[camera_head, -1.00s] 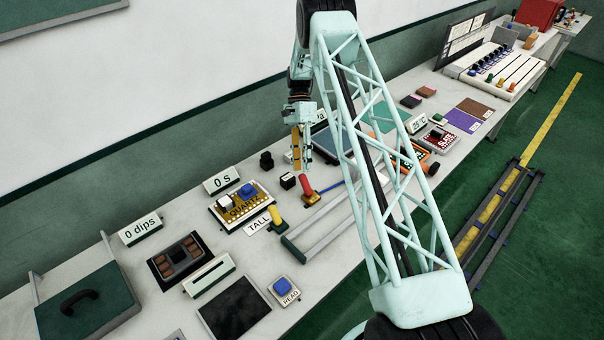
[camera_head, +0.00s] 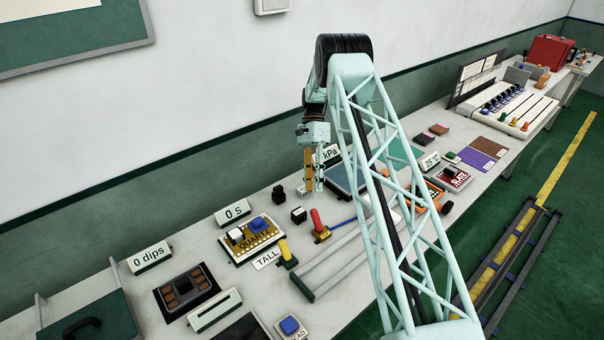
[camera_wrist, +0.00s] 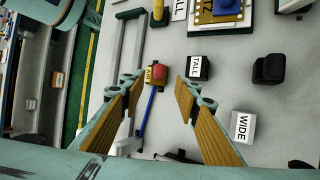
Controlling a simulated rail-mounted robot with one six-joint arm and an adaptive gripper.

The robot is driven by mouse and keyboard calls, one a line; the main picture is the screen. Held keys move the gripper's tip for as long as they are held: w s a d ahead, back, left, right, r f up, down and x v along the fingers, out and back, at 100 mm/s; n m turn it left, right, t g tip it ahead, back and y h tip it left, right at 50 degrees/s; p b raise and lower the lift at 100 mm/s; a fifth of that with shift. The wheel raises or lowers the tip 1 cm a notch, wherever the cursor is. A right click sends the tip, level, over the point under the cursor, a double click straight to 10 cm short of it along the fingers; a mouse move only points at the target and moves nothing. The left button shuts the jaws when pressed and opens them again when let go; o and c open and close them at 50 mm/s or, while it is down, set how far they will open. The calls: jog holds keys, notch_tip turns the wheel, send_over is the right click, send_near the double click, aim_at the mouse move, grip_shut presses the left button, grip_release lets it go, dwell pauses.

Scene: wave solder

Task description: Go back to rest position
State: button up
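My gripper (camera_head: 313,190) hangs fingers-down above the long workbench (camera_head: 225,288), in front of the wall. In the wrist view its two wood-coloured finger pads (camera_wrist: 160,105) stand wide apart with nothing between them touching. Below and beyond the fingers are a red-topped piece (camera_wrist: 160,74), a small block marked TALL (camera_wrist: 197,67) and a lighter block marked WIDE (camera_wrist: 243,126). The gripper appears clear above the bench. My lattice arm link covers part of the bench behind it.
A yellow board with a blue button (camera_head: 252,238), a "0 s" sign (camera_head: 232,213) and a "0 dips" sign (camera_head: 150,257) stand to the left. Metal rails (camera_head: 345,260) lie at the bench front. A red case (camera_head: 550,52) stands at the far right.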

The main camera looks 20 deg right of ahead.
jog(key=s+a+r+n+t+h+b, duration=0.1)
jog(key=s+a+r+n+b, duration=0.15)
jog(key=r, duration=0.85)
jog(key=s+a+r+n+t+h+b, duration=0.15)
jog(key=a+r, duration=0.25)
jog(key=r, duration=0.6)
jog(key=s+a+r+n+t+b, duration=0.1)
jog(key=s+a+r+n+b, duration=0.1)
jog(key=s+a+r, duration=0.35)
jog(key=s+a+r+n+t+b, duration=0.2)
jog(key=s+r, duration=0.6)
jog(key=s+a+r+n+t+b, duration=0.1)
jog(key=s+a+r+n+b, duration=0.15)
jog(key=s, duration=0.65)
jog(key=s+a+r+n+t+b, duration=0.1)
jog(key=s+a+n+t, duration=0.15)
jog(key=s, duration=0.65)
jog(key=s+a+f+n+t+b, duration=0.1)
jog(key=s+f+b, duration=0.1)
jog(key=s, duration=0.7)
jog(key=s+a+f+n+b, duration=0.2)
jog(key=s+f, duration=0.2)
jog(key=s, duration=0.4)
jog(key=shift+s+t+h, duration=0.35)
jog(key=shift+s+t, duration=0.05)
